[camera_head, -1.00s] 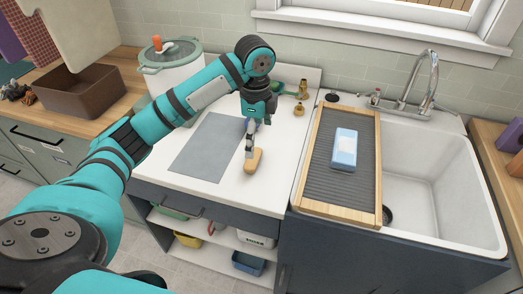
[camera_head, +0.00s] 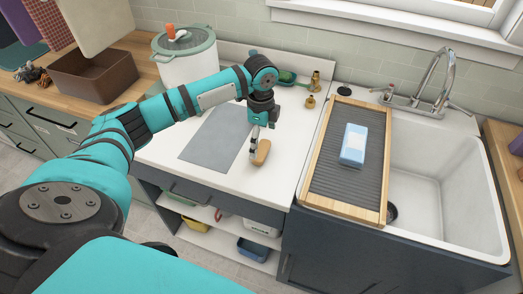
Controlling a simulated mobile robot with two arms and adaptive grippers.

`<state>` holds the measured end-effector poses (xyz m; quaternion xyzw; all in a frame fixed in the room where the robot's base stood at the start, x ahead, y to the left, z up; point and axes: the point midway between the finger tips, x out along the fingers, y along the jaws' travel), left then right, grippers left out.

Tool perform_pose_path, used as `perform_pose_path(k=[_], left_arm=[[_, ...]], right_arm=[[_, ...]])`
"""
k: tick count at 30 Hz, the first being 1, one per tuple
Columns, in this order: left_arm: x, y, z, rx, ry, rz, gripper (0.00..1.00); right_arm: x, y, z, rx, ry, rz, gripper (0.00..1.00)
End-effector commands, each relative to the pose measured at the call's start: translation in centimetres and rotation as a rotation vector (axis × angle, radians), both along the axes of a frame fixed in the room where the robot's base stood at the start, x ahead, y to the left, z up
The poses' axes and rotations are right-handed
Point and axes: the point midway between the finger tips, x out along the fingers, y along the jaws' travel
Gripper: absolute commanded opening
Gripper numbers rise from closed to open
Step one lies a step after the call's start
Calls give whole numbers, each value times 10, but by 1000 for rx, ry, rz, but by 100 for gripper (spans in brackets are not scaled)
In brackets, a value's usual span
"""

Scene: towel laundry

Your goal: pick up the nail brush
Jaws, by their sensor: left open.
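The nail brush (camera_head: 262,153), a small tan wooden-backed piece, lies on the white counter (camera_head: 285,170) beside the right edge of a grey mat. My left gripper (camera_head: 254,151) points down right at the brush, its fingers open. One finger shows at the brush's left side. The other finger is not clearly seen, so I cannot tell whether the fingers straddle the brush or touch it. My right gripper is not in view.
The grey mat (camera_head: 212,140) lies left of the brush. A lidded pot (camera_head: 187,62) and brass fittings (camera_head: 312,90) stand behind. To the right, a ridged drainboard (camera_head: 325,189) holds a blue-white packet (camera_head: 353,146) beside the sink (camera_head: 440,200). The counter in front of the brush is clear.

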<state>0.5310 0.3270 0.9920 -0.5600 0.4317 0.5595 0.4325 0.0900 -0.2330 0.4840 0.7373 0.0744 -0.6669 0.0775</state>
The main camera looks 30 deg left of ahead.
Motion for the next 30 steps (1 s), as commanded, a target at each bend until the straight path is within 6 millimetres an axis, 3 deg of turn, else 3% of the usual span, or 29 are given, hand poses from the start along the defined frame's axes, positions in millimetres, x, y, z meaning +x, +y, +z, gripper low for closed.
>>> perform_pose_path(k=[7,12,20,30], left_arm=[[-3,-4,-29,1,5,0,100],[-3,-3,-49,0,2,-1,100],[-2,-3,-52,1,0,-1,100],[-2,-3,-52,0,0,-1,57]], right_arm=[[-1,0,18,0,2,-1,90],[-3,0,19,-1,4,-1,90],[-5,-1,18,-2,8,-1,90],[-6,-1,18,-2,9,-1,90]])
